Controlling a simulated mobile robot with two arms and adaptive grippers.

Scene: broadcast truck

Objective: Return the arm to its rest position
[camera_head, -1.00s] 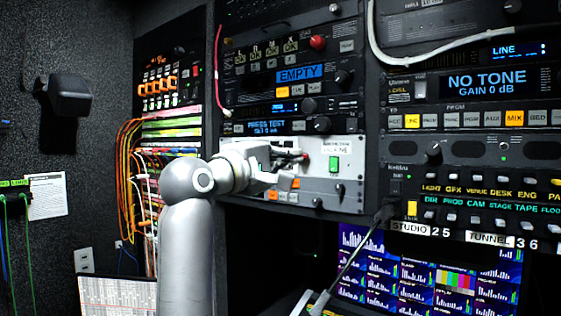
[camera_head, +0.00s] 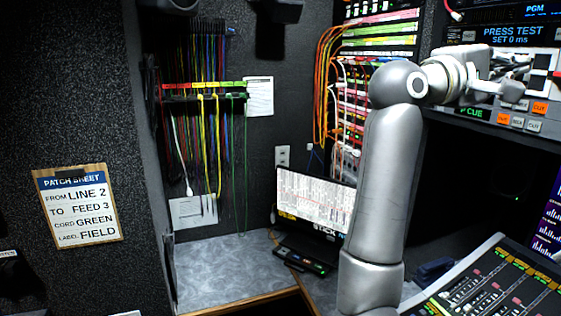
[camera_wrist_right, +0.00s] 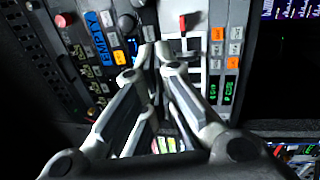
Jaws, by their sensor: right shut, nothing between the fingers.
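My right arm (camera_head: 385,190) rises in the right half of the head view, silver-grey, bent at the elbow. Its right gripper (camera_head: 512,82) points right, in front of a white rack panel (camera_head: 540,72). In the right wrist view, the right gripper (camera_wrist_right: 150,68) is shut and empty, with its fingertips over the white panel (camera_wrist_right: 190,62). I cannot tell whether the tips touch the panel. My left gripper is not in view.
Equipment racks stand at the right, with orange cables (camera_head: 325,85) beside them. A mixing console (camera_head: 490,290) lies below the arm. A monitor (camera_head: 313,200) and keypad (camera_head: 306,258) stand behind it. Hanging patch cords (camera_head: 205,140) and a patch sheet (camera_head: 80,207) are at left. The grey desk (camera_head: 225,270) is partly clear.

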